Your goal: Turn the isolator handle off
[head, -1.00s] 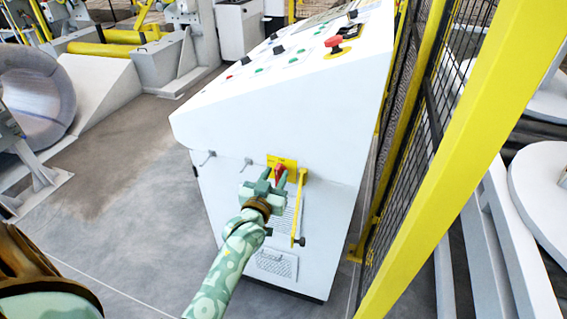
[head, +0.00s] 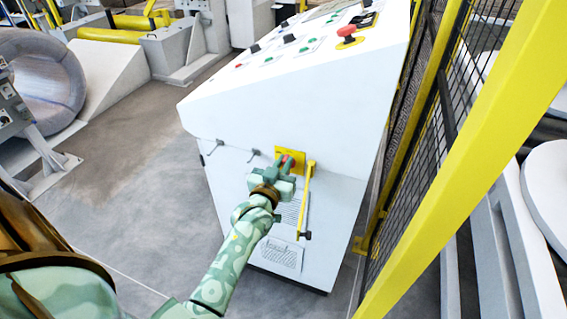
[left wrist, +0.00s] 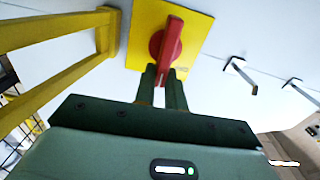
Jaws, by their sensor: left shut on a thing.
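The red isolator handle (head: 290,161) sits on a yellow square plate (head: 299,154) on the side of the white control cabinet. In the left wrist view, the red handle (left wrist: 171,38) stands out from its round red hub on the yellow plate (left wrist: 197,40), and its near end lies between my fingers. My left gripper (head: 285,165) is shut on that end and hides part of the handle in the head view. Its fingertips also show in the left wrist view (left wrist: 165,72). My right gripper is not in view.
A yellow bar (head: 308,190) stands off the cabinet just right of the handle, close to my left gripper. Small hooks (head: 253,153) stick out to its left. The cabinet (head: 235,115) has a red button (head: 349,33) on top. A yellow mesh fence (head: 425,140) is at the right.

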